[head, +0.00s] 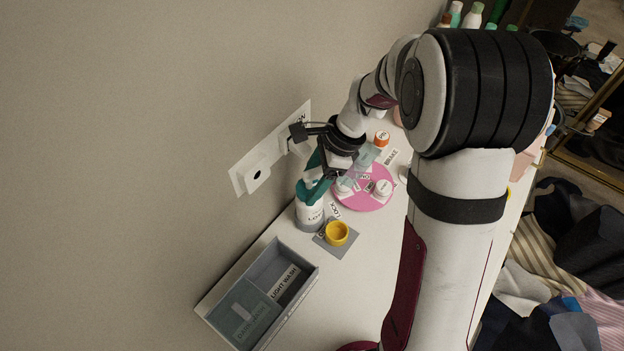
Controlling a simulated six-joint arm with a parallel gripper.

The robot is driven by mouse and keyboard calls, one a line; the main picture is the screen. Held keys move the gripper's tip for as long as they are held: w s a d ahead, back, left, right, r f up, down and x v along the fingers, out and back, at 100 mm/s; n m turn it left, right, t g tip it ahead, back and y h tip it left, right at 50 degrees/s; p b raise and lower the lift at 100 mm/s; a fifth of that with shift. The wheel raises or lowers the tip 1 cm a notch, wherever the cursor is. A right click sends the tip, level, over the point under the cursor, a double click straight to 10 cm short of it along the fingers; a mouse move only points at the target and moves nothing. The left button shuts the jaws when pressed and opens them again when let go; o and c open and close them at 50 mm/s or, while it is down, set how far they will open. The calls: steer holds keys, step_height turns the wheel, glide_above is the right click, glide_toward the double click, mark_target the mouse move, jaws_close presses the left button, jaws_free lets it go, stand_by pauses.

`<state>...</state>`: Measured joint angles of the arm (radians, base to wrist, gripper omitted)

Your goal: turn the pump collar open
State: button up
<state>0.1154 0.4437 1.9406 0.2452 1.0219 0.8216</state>
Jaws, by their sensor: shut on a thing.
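A white bottle (309,215) with dark lettering stands on the counter near the wall, on a grey patch. Its teal pump top with the collar (312,190) sits at the upper end of the bottle. My gripper (328,172) comes down from the upper right and is shut on the teal pump collar. The gripper body hides part of the pump top, so the exact contact and how far the collar is turned cannot be made out.
A pink round tray (358,201) with small containers is close on the right. A yellow cup (337,233) stands on a grey square in front. A divided grey box (309,282) lies at the lower left. A white wall plate (256,172) is behind.

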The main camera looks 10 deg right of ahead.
jaws_close()
steer(key=shift+m, duration=0.3)
steer(key=m+t, duration=0.1)
steer(key=m, duration=0.1)
steer(key=m+t, duration=0.1)
steer(key=m, duration=0.1)
steer(key=shift+s+m, duration=0.2)
steer(key=shift+m, duration=0.2)
steer(key=m+t+h, duration=0.1)
steer(key=m, duration=0.2)
steer(key=m+h, duration=0.1)
steer(key=m, duration=0.2)
steer(key=shift+s+a+t, duration=0.1)
steer(key=shift+t, duration=0.3)
steer(key=shift+m, duration=0.4)
steer(key=o, duration=1.3)
jaws_free()
steer(key=shift+o, duration=0.2)
steer(key=shift+r, duration=0.1)
